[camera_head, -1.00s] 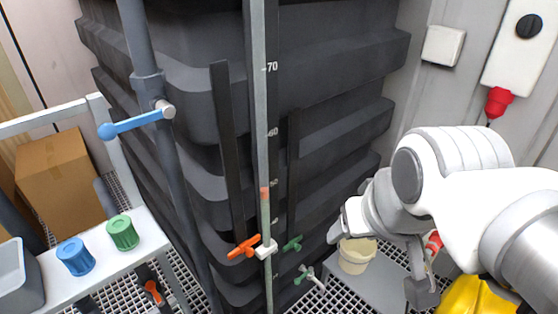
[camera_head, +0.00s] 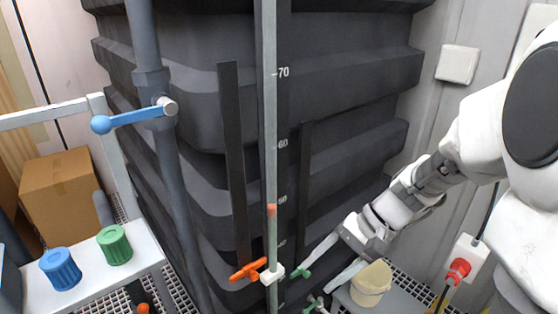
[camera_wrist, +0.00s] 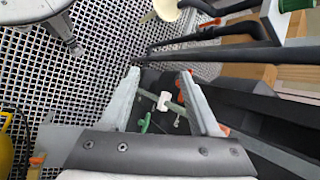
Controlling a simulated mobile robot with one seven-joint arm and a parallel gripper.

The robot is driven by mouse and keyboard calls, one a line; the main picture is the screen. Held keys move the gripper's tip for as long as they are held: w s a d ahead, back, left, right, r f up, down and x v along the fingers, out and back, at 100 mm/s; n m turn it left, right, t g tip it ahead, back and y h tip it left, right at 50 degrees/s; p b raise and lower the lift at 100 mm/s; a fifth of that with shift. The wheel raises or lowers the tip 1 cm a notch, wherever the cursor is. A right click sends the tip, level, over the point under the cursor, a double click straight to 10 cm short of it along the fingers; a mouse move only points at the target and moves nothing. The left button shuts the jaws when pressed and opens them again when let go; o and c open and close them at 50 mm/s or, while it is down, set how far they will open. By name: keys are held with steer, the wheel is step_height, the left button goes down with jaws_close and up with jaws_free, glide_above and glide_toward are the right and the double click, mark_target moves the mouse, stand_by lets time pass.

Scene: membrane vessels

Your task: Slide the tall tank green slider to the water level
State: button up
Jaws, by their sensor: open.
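The tall tank (camera_head: 350,60) is dark grey and ribbed, with a scale strip marked in tens. The clear level tube (camera_head: 268,130) has a greenish lower part topped by an orange piece (camera_head: 271,210), a little below the 50 mark. The green slider (camera_head: 302,273) sits low on the dark rail right of the tube, below the 40 mark. It also shows in the wrist view (camera_wrist: 145,123). My gripper (camera_head: 315,276) is open and empty at its right, one fingertip close to it. I cannot tell whether they touch.
An orange slider (camera_head: 248,270) and a white fitting (camera_head: 272,276) lie left of the green slider. A cream bucket (camera_head: 371,283) stands beneath my gripper. A grey pipe with a blue-handled valve (camera_head: 135,118) runs at the left.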

steer(key=w+d+f+m+t+y+b, duration=0.1)
steer(key=w+f+m+y, duration=0.15)
steer(key=f, duration=0.25)
steer(key=w+d+f+m+y+b, duration=0.1)
steer(key=w+f+m+y+b, duration=0.15)
steer(key=f, duration=0.25)
steer(key=m+t+h+b, duration=0.2)
steer(key=m+t+b, duration=0.4)
steer(key=m+t, duration=0.85)
glide_toward(308, 276)
steer(key=shift+m+g, duration=0.25)
steer(key=shift+g, duration=0.1)
steer(key=b+x, duration=0.1)
steer(key=x, duration=0.2)
steer(key=b+x, duration=0.1)
steer(key=x, duration=0.2)
steer(key=b+x, duration=0.1)
steer(key=x, duration=0.2)
steer(key=shift+w+d+r, duration=0.1)
steer(key=shift+w+r, duration=0.1)
steer(key=shift+r, duration=0.1)
jaws_close()
